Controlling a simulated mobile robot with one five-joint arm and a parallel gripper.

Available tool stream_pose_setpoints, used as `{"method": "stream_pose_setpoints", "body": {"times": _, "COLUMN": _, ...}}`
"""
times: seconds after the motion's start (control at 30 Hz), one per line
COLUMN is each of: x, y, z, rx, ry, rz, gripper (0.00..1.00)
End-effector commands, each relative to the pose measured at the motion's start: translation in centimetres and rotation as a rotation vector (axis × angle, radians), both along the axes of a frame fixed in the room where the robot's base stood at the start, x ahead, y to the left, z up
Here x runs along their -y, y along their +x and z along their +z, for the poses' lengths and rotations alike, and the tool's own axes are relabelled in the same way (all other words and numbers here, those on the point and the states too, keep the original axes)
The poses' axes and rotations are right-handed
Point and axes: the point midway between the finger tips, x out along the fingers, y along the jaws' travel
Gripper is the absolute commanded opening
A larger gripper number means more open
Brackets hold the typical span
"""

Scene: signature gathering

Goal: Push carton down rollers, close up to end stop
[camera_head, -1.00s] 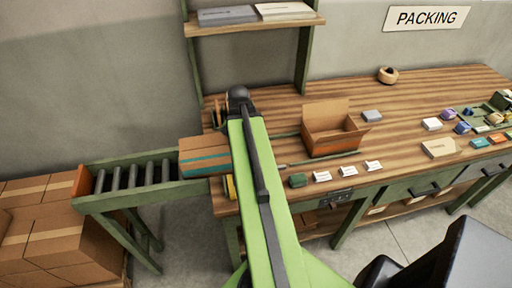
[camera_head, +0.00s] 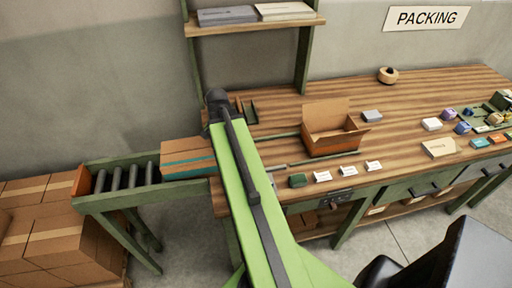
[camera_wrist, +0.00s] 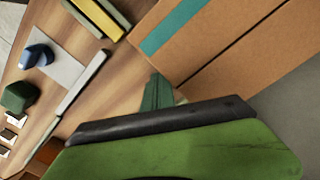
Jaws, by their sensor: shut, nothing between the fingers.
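The brown carton (camera_head: 188,158) with a teal stripe lies on the right end of the roller conveyor, beside the packing table. The rollers (camera_head: 125,177) to its left are bare up to the orange-brown end stop (camera_head: 80,182), so a gap lies between them. My arm hides my gripper in the head view. In the wrist view, its dark green fingertips (camera_wrist: 158,92) are together at the near edge of the carton (camera_wrist: 225,50). They hold nothing. Whether they touch the carton is not clear.
An open carton (camera_head: 332,132) stands on the wooden table (camera_head: 290,95). Small boxes and cards lie along its front and right side. Stacked cartons (camera_head: 45,232) stand below the conveyor's left end. A shelf (camera_head: 250,25) rises behind the table.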

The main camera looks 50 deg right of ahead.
Motion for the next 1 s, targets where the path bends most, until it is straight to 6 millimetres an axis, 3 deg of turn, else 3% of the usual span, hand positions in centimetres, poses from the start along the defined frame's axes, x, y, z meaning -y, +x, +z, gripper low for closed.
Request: {"method": "stream_pose_setpoints", "body": {"times": 1.0, "x": -9.1, "y": 6.8, "z": 0.0, "rx": 0.0, "ry": 0.0, "rz": 0.002, "gripper": 0.0}}
